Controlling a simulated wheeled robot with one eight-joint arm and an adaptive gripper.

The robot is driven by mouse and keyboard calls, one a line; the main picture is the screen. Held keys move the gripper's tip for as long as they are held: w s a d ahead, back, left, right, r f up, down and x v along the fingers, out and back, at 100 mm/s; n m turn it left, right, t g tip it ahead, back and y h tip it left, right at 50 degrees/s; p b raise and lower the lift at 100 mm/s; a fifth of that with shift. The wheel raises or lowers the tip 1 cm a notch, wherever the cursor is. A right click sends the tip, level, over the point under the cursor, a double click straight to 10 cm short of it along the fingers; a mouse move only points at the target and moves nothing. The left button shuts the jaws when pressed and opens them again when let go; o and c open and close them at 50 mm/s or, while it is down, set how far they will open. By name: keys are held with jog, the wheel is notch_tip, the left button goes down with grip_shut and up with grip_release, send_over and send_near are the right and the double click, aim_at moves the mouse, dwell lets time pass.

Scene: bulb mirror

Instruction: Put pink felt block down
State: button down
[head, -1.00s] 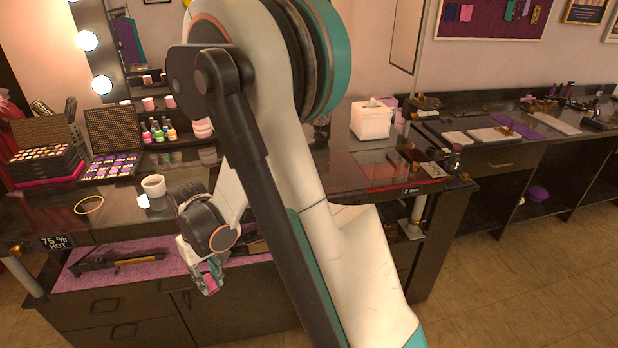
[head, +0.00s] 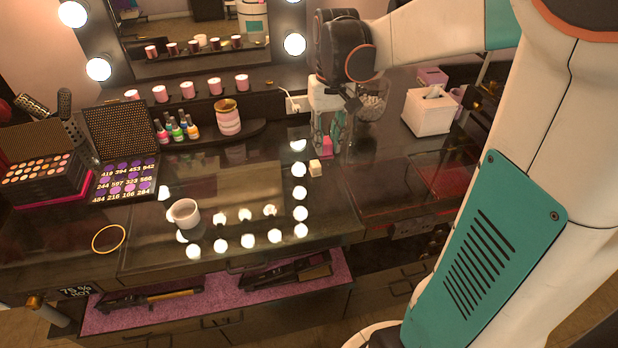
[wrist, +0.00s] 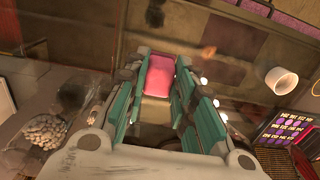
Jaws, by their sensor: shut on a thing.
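The pink felt block (wrist: 159,75) is between the teal fingers of my gripper (wrist: 162,80) in the wrist view. In the head view my gripper (head: 333,135) points down over the back middle of the dark glossy counter (head: 240,180), with the pink block (head: 326,148) low in its fingers. The gripper is shut on the block. I cannot tell whether the block touches the counter.
A glass jar (head: 374,108) and a white tissue box (head: 430,110) stand to the right. A striped jar (head: 228,117) and small bottles (head: 177,130) stand behind left. A white cup (head: 185,213), gold ring (head: 109,238) and makeup palette (head: 125,178) lie left. The counter's middle is clear.

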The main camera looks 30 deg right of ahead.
jog(key=shift+w+d+r, duration=0.2)
jog(key=shift+r, duration=0.1)
notch_tip(320, 180, down, 20)
jog(key=b, duration=0.4)
jog(key=shift+r+b, duration=0.2)
jog(key=shift+b, duration=0.2)
jog(key=shift+f, duration=0.2)
jog(key=c, duration=1.3)
grip_release()
jog(key=shift+c, duration=0.2)
jog(key=shift+r, duration=0.1)
notch_tip(320, 180, up, 12)
jog(key=p, duration=0.3)
jog(key=shift+d, duration=0.2)
